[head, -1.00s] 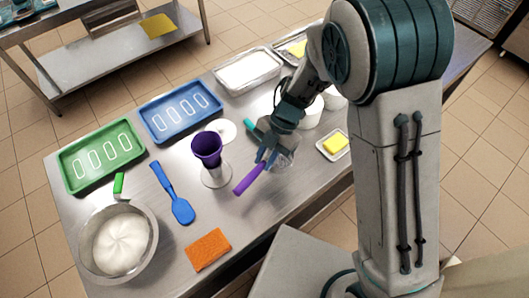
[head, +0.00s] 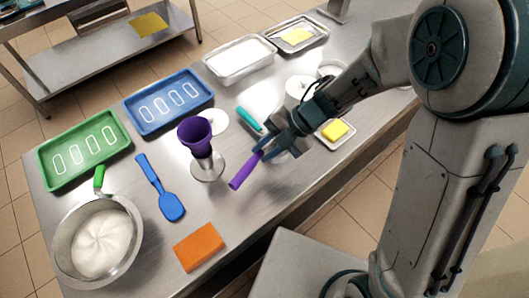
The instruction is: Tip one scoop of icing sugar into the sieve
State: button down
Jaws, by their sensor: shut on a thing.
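My gripper (head: 269,150) is shut on a tool with a purple handle (head: 242,173), low over the middle of the table. The handle sticks out toward the lower left. The tool's head is mostly hidden behind my fingers, so I cannot tell whether it is the scoop or the sieve. A teal handle (head: 250,120) lies just beyond the gripper. A metal pan of white contents (head: 240,60) stands at the back; I cannot tell whether this is icing sugar. White tubs (head: 298,90) stand behind my wrist, partly hidden. No sieve mesh shows clearly.
A purple cone in a clear stand (head: 197,137) stands left of my gripper. Green (head: 85,150) and blue (head: 168,105) trays, a blue spatula (head: 163,190), a mixing bowl (head: 97,242) and an orange sponge (head: 199,247) lie leftward. A yellow block on a dish (head: 336,131) sits right.

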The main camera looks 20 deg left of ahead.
jog(key=shift+s+d+f+n+y+b, duration=0.25)
jog(key=shift+y+b, duration=0.5)
jog(key=shift+b, duration=1.05)
jog(key=shift+w+d+f+n+y+b, duration=0.1)
jog(key=shift+w+f+n+y+b, duration=0.2)
jog(key=shift+y+b, duration=1)
jog(key=shift+s+d+f+n+y+b, duration=0.15)
jog(key=shift+f+n+y+b, duration=0.15)
jog(key=shift+b, duration=2)
jog(key=y+b, duration=0.1)
jog(key=b, duration=0.2)
jog(key=n+y+b, duration=0.1)
jog(key=b, duration=0.3)
jog(key=shift+d+f+y, duration=0.15)
jog(key=shift+f+y, duration=0.2)
jog(key=shift+b, duration=0.55)
jog(key=shift+r+n+y+b, duration=0.15)
jog(key=shift+n+y+b, duration=0.25)
jog(key=shift+b, duration=0.25)
